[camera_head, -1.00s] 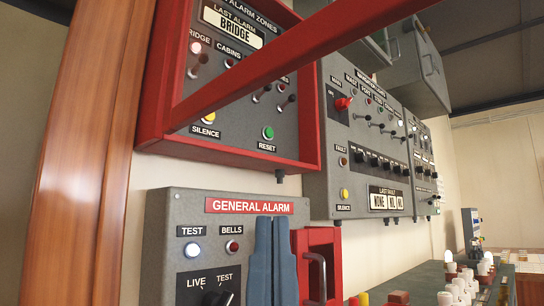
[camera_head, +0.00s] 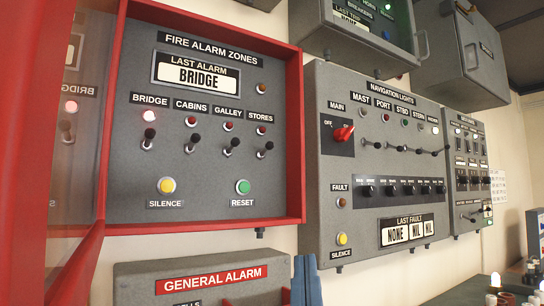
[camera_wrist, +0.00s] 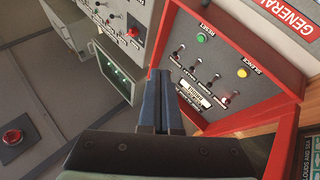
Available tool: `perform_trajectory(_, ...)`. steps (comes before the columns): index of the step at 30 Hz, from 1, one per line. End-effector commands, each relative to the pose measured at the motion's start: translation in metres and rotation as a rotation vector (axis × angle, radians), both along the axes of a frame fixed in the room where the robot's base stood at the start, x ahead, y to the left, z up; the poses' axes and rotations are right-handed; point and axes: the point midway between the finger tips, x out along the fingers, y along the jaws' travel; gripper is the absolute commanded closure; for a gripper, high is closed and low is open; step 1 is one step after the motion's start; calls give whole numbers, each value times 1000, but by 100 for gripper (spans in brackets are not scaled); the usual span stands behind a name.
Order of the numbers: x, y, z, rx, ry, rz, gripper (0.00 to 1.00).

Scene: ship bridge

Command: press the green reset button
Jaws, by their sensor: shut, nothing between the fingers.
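The green reset button (camera_head: 243,187) sits at the lower right of the grey fire alarm panel (camera_head: 200,90), above its RESET label. The yellow silence button (camera_head: 166,185) is to its left. The BRIDGE lamp is lit red and the display reads BRIDGE. In the wrist view the green button (camera_wrist: 201,38) shows beyond the fingertips, up and to the right. My gripper (camera_wrist: 161,75) is shut and empty, its blue fingers together and apart from the button. In the head view only the blue fingers (camera_head: 306,280) show, at the bottom edge below the panel.
The panel's red-framed door (camera_head: 72,140) stands open at the left. A general alarm box (camera_head: 200,280) is below. The navigation lights panel (camera_head: 385,160) is to the right, with another yellow button (camera_head: 341,239). A raised red rim surrounds the fire alarm panel.

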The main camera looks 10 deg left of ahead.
Motion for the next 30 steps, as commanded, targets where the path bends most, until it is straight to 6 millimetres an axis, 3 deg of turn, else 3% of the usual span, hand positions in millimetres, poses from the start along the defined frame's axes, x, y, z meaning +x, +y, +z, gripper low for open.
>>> perform_trajectory(1, 7, 3, 19, -12, 22, 0, 100)
perform_trajectory(9, 39, 20, 46, -75, 139, 10, 100)
perform_trajectory(30, 102, 50, 95, -260, 447, 13, 100)
